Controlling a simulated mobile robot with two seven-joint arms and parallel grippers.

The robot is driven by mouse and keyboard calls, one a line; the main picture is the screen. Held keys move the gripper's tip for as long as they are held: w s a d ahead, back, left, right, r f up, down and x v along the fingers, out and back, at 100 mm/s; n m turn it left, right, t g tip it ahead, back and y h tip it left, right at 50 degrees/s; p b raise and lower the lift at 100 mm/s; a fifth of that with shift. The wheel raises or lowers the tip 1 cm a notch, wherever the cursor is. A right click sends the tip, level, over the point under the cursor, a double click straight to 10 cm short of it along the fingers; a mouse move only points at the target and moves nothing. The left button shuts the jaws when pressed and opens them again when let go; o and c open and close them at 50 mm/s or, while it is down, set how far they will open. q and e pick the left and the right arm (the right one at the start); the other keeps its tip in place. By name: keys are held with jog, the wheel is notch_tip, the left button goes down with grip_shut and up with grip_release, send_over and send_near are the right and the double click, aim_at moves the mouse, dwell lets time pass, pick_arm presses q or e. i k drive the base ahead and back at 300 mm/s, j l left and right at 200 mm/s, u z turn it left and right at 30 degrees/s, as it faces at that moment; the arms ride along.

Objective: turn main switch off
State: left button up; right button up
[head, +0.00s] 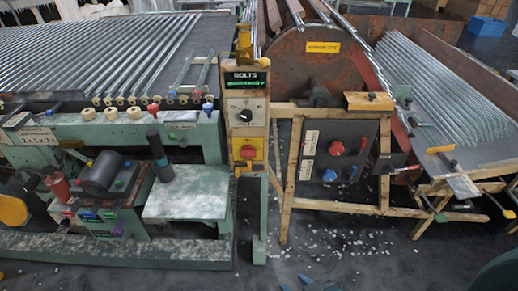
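A red rotary switch (248,152) sits on a yellow plate low on the narrow green and yellow control post in the middle of the head view. A second red knob (336,148) and a blue knob (329,175) are on a dark panel (314,134) to its right. I cannot tell from labels which one is the main switch. My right gripper (318,284) seems to show only as dark and blue parts at the bottom edge, well below and apart from the switches. Its fingers are too cut off to read. My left gripper is not clearly visible.
A green bench (190,205) with a motor and tools stands at left. A wooden frame (283,205) holds the dark panel, with a rusty drum (310,65) behind. Racks of glass tubes fill the back. White shards litter the open floor in front of the frame.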

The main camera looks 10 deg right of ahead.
aim_at(248, 151)
jog(key=i+l, duration=0.15)
jog(key=l, duration=0.3)
jog(key=i+l+u, duration=0.15)
jog(key=l, duration=0.3)
jog(key=i+l, duration=0.1)
jog(key=l, duration=0.35)
jog(key=i+l+u, duration=0.1)
jog(key=l, duration=0.35)
